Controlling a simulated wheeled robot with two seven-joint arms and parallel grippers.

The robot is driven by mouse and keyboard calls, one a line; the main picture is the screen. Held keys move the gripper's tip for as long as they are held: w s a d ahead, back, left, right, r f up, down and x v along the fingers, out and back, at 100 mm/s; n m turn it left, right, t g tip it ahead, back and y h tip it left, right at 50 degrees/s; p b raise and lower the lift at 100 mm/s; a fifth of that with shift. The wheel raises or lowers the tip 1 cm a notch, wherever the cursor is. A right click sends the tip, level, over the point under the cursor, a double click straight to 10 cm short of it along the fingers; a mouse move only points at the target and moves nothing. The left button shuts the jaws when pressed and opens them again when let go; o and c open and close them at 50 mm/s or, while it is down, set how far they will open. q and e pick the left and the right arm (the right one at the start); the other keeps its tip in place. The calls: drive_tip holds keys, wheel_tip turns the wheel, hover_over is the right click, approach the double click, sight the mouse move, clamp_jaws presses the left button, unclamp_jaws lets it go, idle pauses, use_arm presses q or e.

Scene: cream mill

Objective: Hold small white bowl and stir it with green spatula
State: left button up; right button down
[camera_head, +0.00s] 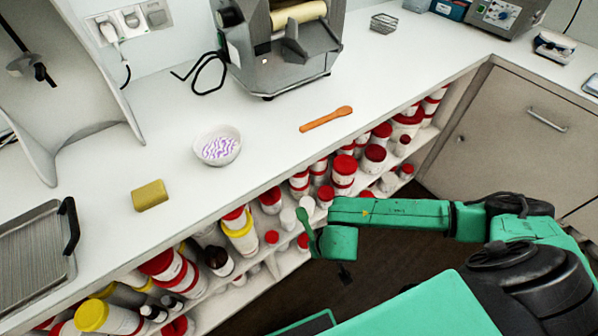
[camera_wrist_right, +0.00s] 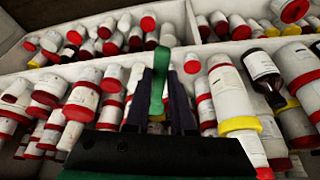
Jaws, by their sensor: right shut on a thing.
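The small white bowl (camera_head: 230,159) stands upright on the white counter, with white and purple striped contents (camera_head: 217,148) in it. My right gripper (camera_head: 311,234) is in front of the counter edge, near the shelves below, to the right of the bowl and well apart from it. It is shut on the green spatula (camera_head: 303,222), which points up towards the counter in the head view. In the right wrist view the spatula (camera_wrist_right: 158,82) stands between the dark fingers of the gripper (camera_wrist_right: 162,95). My left gripper is not in view.
An orange spatula (camera_head: 326,119) lies right of the bowl, a yellow sponge-like block (camera_head: 150,195) to its left. A grey machine (camera_head: 285,55) stands behind, a metal tray (camera_head: 30,250) at far left. Shelves under the counter hold many jars (camera_head: 240,232). Counter around the bowl is clear.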

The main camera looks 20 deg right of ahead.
drive_tip(key=s+a+r+m+g+y, duration=0.1)
drive_tip(key=s+a+r+m+g, duration=0.2)
drive_tip(key=a+r, duration=0.45)
drive_tip(key=s+a+r+m+g, duration=0.25)
drive_tip(key=a+r+g, duration=0.2)
drive_tip(key=a, duration=0.55)
drive_tip(key=w+a+r+m+g+y, duration=0.1)
drive_tip(key=a+r+m+y, duration=0.1)
drive_tip(key=r+m+y, duration=0.45)
drive_tip(key=a+r+m+g+y, duration=0.1)
drive_tip(key=a+r+m+y, duration=0.15)
drive_tip(key=r+y, duration=0.7)
drive_tip(key=w+d+r+m+t+y, duration=0.1)
drive_tip(key=w+d+r+m+t, duration=0.3)
drive_tip(key=w, duration=0.3)
drive_tip(key=w+d+r+m+t, duration=0.2)
drive_tip(key=w+d+r+t, duration=0.25)
drive_tip(key=w+t, duration=0.25)
drive_tip(key=w+d+r+m+t+y, duration=0.1)
drive_tip(key=w+d+r+m+t, duration=0.35)
drive_tip(key=w, duration=0.25)
wheel_tip(320, 180, down, 9)
drive_tip(key=n, duration=0.1)
drive_tip(key=shift+s+d, duration=0.25)
drive_tip(key=shift+s, duration=0.1)
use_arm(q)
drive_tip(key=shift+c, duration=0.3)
